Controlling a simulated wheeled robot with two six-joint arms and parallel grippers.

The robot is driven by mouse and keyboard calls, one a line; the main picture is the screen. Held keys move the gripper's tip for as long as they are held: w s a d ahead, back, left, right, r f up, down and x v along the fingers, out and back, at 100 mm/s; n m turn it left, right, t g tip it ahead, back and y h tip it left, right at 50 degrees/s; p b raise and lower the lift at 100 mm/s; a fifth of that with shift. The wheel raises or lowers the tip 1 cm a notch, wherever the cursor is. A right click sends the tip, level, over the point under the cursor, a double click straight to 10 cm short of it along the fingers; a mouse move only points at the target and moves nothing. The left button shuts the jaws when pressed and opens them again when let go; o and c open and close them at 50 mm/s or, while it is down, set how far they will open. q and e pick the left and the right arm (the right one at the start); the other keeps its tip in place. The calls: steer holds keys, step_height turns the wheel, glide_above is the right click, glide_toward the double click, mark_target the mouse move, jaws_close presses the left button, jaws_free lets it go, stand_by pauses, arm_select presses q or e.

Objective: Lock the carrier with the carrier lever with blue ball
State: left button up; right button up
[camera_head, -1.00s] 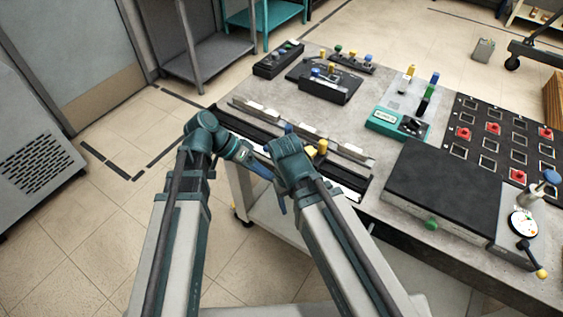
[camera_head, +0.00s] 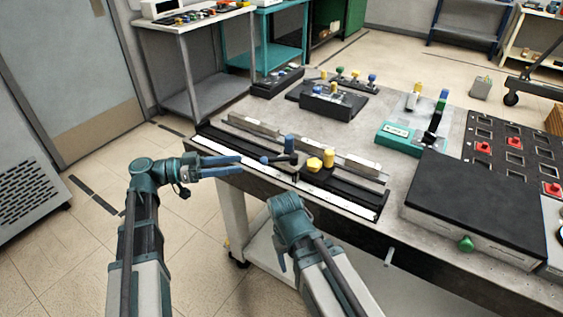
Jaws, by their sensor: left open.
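The carrier (camera_head: 318,174) is a dark block on the long rail at the table's near-left edge. It bears a blue post (camera_head: 289,144), a yellow hexagonal knob (camera_head: 314,164) and a yellow peg (camera_head: 329,158). A thin dark lever with a small blue ball (camera_head: 264,159) sticks out to the left of the blue post. My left gripper (camera_head: 241,165) is open and empty. Its fingers point right, with their tips just left of the ball and apart from it in the picture. My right gripper (camera_head: 282,262) hangs at the table's front edge, its jaws mostly hidden behind its wrist.
A black-topped box with a green knob (camera_head: 466,243) stands at the right. A teal device (camera_head: 396,136), a black panel with red switches (camera_head: 515,143) and small fixtures (camera_head: 332,105) are further back. Light strips run behind the carrier. Floor space is free left of the table.

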mark_target(290, 158)
arm_select(q)
steer(key=d, duration=0.4)
steer(key=w+d, duration=0.1)
steer(key=d, duration=0.8)
steer(key=shift+w+d, duration=0.1)
steer(key=shift+w, duration=0.1)
jaws_close()
stand_by(0.9)
